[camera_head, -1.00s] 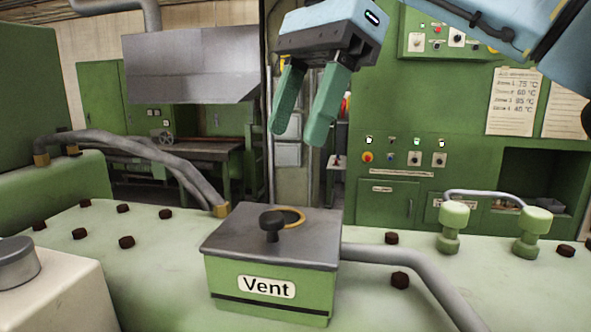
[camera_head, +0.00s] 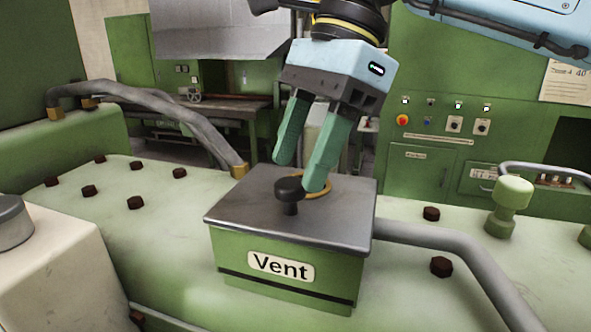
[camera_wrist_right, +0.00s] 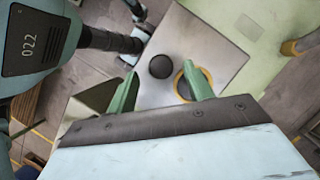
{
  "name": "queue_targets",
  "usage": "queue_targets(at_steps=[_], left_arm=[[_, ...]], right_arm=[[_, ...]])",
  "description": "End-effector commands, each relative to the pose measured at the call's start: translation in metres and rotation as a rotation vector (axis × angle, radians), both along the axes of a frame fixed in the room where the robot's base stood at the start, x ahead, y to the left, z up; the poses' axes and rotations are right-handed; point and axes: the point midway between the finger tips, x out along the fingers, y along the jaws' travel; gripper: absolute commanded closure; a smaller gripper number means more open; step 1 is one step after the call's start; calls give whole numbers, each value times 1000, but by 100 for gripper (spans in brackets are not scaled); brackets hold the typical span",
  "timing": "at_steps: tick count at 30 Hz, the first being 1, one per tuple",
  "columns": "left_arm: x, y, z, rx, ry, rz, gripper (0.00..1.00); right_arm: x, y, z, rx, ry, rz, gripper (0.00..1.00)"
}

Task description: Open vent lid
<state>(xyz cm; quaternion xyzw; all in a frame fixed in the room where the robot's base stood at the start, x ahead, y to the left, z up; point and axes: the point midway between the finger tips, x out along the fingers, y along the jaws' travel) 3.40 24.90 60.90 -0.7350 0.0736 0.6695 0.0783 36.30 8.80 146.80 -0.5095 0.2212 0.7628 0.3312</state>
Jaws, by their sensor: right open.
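The vent box is green with a "Vent" label (camera_head: 281,266) on its front. Its grey metal lid (camera_head: 245,212) lies flat and closed on top. A black knob (camera_head: 289,189) stands on the lid with a yellow ring (camera_head: 319,193) beside it. My right gripper (camera_head: 299,176) is open and empty, its green fingers pointing down just above the lid around the knob's far side. In the right wrist view the knob (camera_wrist_right: 162,67) shows beyond and between the open fingertips (camera_wrist_right: 160,82). I cannot tell whether a finger touches the lid. My left gripper is not in view.
A grey pipe (camera_head: 440,249) leaves the box to the right, and another grey pipe (camera_head: 165,117) runs at the left. Dark bolts (camera_head: 135,202) dot the pale green surface. Green knobs (camera_head: 511,203) stand at the right. A white block (camera_head: 60,262) is at the front left.

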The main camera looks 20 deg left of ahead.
Motion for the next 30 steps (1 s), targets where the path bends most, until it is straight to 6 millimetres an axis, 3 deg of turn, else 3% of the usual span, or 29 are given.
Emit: queue_targets(at_steps=[6,16,27,30], left_arm=[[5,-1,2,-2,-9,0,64],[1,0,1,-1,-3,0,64],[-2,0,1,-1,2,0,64],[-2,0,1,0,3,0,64]], right_arm=[[-5,6,-19,-1,1,-1,49],[-6,6,-21,0,0,-1,50],[-6,6,-21,0,0,0,98],[-6,6,-21,0,0,0,100]])
